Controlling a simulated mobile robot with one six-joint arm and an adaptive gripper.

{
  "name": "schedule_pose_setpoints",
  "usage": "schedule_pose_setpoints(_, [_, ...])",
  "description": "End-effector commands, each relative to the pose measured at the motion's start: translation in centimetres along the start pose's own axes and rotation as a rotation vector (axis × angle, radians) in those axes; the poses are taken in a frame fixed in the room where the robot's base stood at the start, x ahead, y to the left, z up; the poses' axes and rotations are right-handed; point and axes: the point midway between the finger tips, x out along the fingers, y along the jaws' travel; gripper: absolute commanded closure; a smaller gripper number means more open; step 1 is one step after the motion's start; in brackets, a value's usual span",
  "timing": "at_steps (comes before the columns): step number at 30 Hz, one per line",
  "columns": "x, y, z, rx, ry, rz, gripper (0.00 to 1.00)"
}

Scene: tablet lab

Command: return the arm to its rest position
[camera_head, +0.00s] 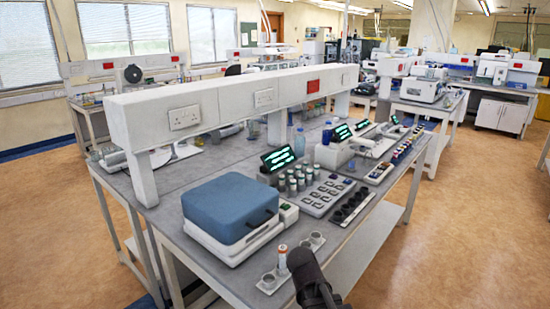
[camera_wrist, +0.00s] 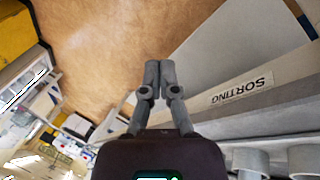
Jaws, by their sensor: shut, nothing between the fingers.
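My gripper (camera_wrist: 152,78) shows in the wrist view with its two grey fingers together and nothing between them. Beyond the fingertips is brown floor, with the side of a bench bearing a SORTING label (camera_wrist: 242,90) to the right. In the head view a dark part of my arm (camera_head: 308,277) rises at the bottom, in front of the bench's near edge. I cannot make out the fingers there.
A white overhead beam (camera_head: 225,103) spans the bench. Open floor (camera_head: 465,220) lies to the right.

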Motion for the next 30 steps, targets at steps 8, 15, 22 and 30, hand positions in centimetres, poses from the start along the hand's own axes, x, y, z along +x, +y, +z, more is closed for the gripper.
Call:
schedule_pose_setpoints(8, [1.0,2.6,1.4,-0.049,-0.065,-0.232,1.0])
schedule_pose_setpoints(15, [1.1,3.4,1.9,-0.075,-0.068,-0.356,1.0])
schedule_pose_setpoints(22, [1.1,3.5,1.9,-0.079,-0.067,-0.379,1.0])
schedule_pose_setpoints(30, [1.1,3.5,1.9,-0.079,-0.067,-0.377,1.0])
